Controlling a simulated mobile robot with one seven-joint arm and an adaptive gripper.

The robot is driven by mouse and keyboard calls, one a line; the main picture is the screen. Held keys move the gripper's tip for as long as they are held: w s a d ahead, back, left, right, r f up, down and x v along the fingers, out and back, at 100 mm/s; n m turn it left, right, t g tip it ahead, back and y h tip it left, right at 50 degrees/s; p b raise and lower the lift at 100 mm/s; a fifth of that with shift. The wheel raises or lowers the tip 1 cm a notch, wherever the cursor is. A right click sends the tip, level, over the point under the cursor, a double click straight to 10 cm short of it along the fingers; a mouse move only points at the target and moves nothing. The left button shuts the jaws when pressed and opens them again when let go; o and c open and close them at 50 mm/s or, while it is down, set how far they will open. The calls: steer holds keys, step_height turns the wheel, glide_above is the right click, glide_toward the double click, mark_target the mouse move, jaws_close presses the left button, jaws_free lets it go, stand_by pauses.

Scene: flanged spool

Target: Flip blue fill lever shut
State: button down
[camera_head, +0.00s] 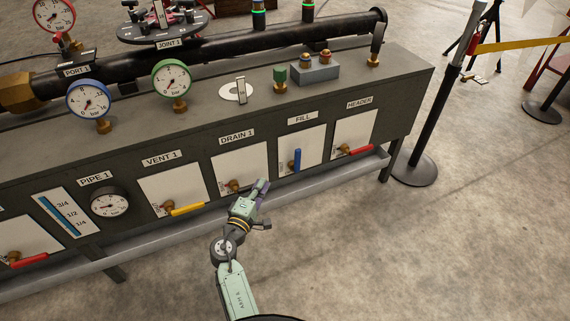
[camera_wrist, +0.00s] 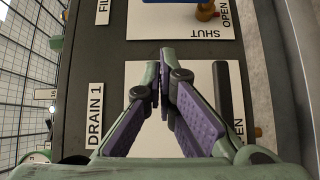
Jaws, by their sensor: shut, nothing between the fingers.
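The blue fill lever (camera_head: 297,159) stands upright on the white FILL panel (camera_head: 313,143) at the front of the dark console. In the wrist view only a strip of the blue lever (camera_wrist: 180,2) shows at the top edge, with the SHUT and OPEN markings beside it. My gripper (camera_head: 263,186) is in front of the DRAIN 1 panel, to the left of and below the blue lever. It is apart from the lever. In the wrist view my gripper (camera_wrist: 163,75) has its fingertips together, with nothing between them.
The DRAIN 1 panel (camera_head: 236,163) is behind my gripper, with a dark lever (camera_wrist: 222,92) in the wrist view. The red header lever (camera_head: 357,151) is right of FILL; the yellow vent lever (camera_head: 187,209) is left. A grey rail (camera_head: 345,171) runs below the panels.

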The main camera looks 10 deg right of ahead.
mark_target(295, 159)
steer(key=shift+s+d+f, duration=0.1)
steer(key=shift+d+f, duration=0.05)
steer(key=shift+d, duration=0.05)
steer(key=s+d+p+x, duration=0.1)
steer(key=d+p+x, duration=0.1)
steer(key=x, duration=1.1)
steer(key=shift+s+d, duration=0.2)
steer(key=shift+s, duration=0.05)
steer(key=shift+f, duration=0.1)
steer(key=shift+p, duration=0.3)
